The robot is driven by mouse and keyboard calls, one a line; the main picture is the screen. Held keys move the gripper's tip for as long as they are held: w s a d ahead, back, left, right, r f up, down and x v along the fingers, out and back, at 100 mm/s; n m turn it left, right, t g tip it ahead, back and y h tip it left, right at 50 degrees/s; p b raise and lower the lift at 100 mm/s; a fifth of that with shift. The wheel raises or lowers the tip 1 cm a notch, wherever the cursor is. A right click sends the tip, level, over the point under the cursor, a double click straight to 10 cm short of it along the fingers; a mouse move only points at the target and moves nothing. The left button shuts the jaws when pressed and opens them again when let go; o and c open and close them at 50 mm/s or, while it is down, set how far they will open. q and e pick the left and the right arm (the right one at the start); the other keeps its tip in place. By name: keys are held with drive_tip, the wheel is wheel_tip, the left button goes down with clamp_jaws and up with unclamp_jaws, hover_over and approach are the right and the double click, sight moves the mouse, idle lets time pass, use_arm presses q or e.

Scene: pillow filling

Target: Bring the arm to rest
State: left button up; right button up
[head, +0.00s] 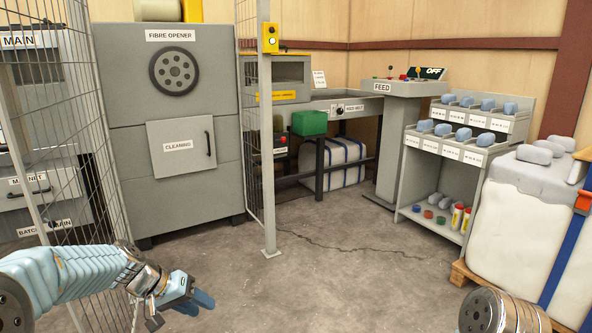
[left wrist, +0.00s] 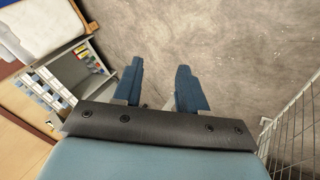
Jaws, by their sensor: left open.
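My left arm comes in from the lower left of the head view. Its gripper (head: 196,300) has blue fingers and hangs over bare concrete floor, in front of the wire fence. In the left wrist view the two blue fingers of the left gripper (left wrist: 159,88) stand apart with only floor between them, so it is open and empty. A metal part of my own body shows at the bottom right of the head view. My right gripper is not in view.
A wire fence (head: 88,150) stands close by the left arm. Beyond are the fibre opener (head: 128,118), the feed stand (head: 398,125), a shelf rack (head: 411,178) with labelled bins, and a strapped white bale (head: 520,215) on a pallet. The middle floor is clear.

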use_arm(q)
drive_tip(key=s+d+f+g+y, duration=0.1)
drive_tip(key=s+f, duration=0.3)
drive_tip(key=f, duration=0.4)
drive_tip(key=s+d+f+n+g+y, duration=0.1)
drive_tip(key=s+f, duration=0.2)
drive_tip(key=f, duration=0.5)
drive_tip(key=s+d+f+g+y, duration=0.1)
drive_tip(key=s+f, duration=0.3)
drive_tip(key=f, duration=0.5)
drive_tip(key=s+d+f, duration=0.3)
drive_tip(key=s+d, duration=0.1)
drive_tip(key=s, duration=0.2)
drive_tip(key=s+d+f+h, duration=0.1)
drive_tip(key=s+d+f, duration=0.3)
drive_tip(key=s, duration=0.3)
drive_tip(key=shift+f, duration=0.2)
drive_tip(key=shift+d, duration=0.15)
